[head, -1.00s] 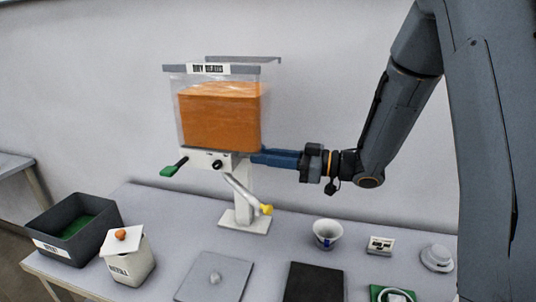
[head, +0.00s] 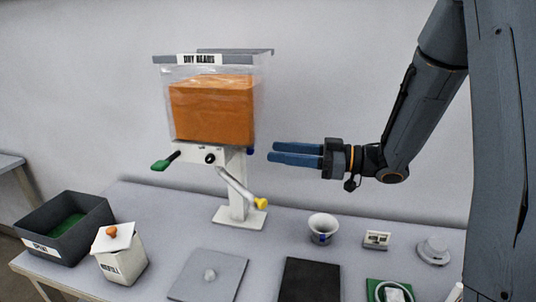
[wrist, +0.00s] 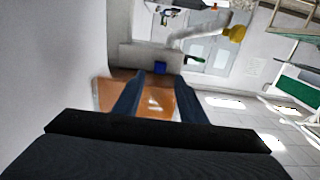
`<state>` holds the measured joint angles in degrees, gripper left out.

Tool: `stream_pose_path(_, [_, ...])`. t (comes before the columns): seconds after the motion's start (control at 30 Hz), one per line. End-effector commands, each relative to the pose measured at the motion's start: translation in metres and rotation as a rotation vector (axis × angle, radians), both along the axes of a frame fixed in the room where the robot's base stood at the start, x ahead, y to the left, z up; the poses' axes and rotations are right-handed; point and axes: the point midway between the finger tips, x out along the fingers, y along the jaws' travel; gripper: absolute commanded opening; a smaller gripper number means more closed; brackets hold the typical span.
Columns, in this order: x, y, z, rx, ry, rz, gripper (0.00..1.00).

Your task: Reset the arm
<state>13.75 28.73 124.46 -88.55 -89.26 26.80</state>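My gripper (head: 296,155) is to the right of the bead dispenser, apart from it, with its two blue fingers pointing left. The fingers are parted with nothing between them. The dispenser is a clear bin of orange beads (head: 212,110) labelled "DRY BEADS" on a white stand (head: 237,190). It has a green-handled lever (head: 164,162) at the left, a yellow-tipped crank or spout (head: 258,202) and a small blue knob (head: 250,151) on the right side. In the wrist view the fingers (wrist: 158,82) are spread, with the orange bin beyond and the blue knob (wrist: 160,68) past their tips.
On the table stand a dark "SPENT" bin (head: 98,212), a white lidded canister (head: 122,258), a grey plate with a knob (head: 225,262), a black pad (head: 308,282), a white cup (head: 322,226), a small label stand (head: 377,239) and a round white lidded item (head: 434,248). A wall is behind.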

Motion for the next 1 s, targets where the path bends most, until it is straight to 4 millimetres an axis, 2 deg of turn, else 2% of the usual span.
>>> stream_pose_path(0.07, [-0.002,-0.01,0.0,0.001,0.0,-0.003,0.38])
stream_pose_path(0.2, [-0.005,-0.017,0.0,0.001,0.0,-0.001,0.38])
stream_pose_path(0.57, [-0.002,-0.017,0.0,-0.009,-0.002,-0.015,0.38])
stream_pose_path(0.67, [0.012,-0.017,-0.006,-0.053,-0.008,-0.09,0.38])
stream_pose_path(0.77, [0.038,-0.022,-0.017,-0.143,-0.008,-0.239,0.38])
stream_pose_path(0.9, [0.072,-0.048,-0.039,-0.309,0.039,-0.505,0.38])
stream_pose_path(1.0, [0.08,-0.076,-0.058,-0.428,0.115,-0.679,0.38])
